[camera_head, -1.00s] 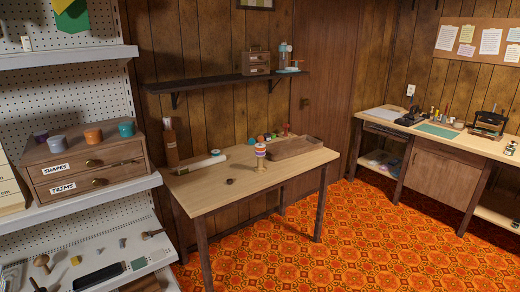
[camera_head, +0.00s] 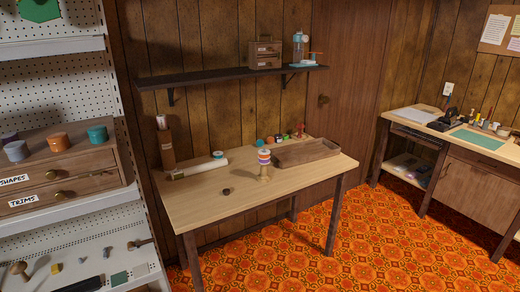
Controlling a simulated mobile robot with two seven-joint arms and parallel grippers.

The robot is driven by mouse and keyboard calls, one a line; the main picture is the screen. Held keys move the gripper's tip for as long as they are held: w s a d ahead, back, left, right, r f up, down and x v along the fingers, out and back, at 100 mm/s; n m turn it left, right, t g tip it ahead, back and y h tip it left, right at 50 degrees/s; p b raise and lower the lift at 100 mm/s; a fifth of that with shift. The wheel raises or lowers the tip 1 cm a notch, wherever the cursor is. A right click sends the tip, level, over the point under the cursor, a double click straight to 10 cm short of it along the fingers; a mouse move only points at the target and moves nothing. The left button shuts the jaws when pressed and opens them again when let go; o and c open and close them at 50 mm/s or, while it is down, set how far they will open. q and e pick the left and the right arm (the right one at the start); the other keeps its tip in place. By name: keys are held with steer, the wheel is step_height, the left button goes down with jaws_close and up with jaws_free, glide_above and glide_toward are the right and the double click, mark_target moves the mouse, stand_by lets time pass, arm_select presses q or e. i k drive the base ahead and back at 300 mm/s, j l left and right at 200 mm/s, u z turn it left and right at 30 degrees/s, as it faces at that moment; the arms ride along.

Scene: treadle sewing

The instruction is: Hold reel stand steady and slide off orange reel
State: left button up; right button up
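The reel stand (camera_head: 264,172) stands upright on the wooden table, right of the table's middle. Coloured reels are stacked on it; an orange band (camera_head: 264,162) shows among white and purple ones, though they are too small to tell apart surely. Neither of my grippers is in view, and nothing touches the stand.
On the table (camera_head: 210,203) are a brown tray (camera_head: 306,153), a white roll (camera_head: 200,166), a small dark knob-like thing (camera_head: 226,191) and several small coloured items at the back. A shelf unit (camera_head: 80,222) stands at the left. Patterned floor lies open at the right.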

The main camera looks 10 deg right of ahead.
mark_target(262, 156)
steer(key=i+l+u, duration=0.2)
steer(key=i+l, duration=0.2)
steer(key=l, duration=0.2)
steer(key=i+l+u, duration=0.1)
steer(key=l, duration=0.25)
steer(key=i+l+u, duration=0.1)
steer(key=i+l, duration=0.2)
steer(key=i+l+u, duration=0.15)
steer(key=l, duration=0.2)
steer(key=i+l+u, duration=0.1)
steer(key=l, duration=0.3)
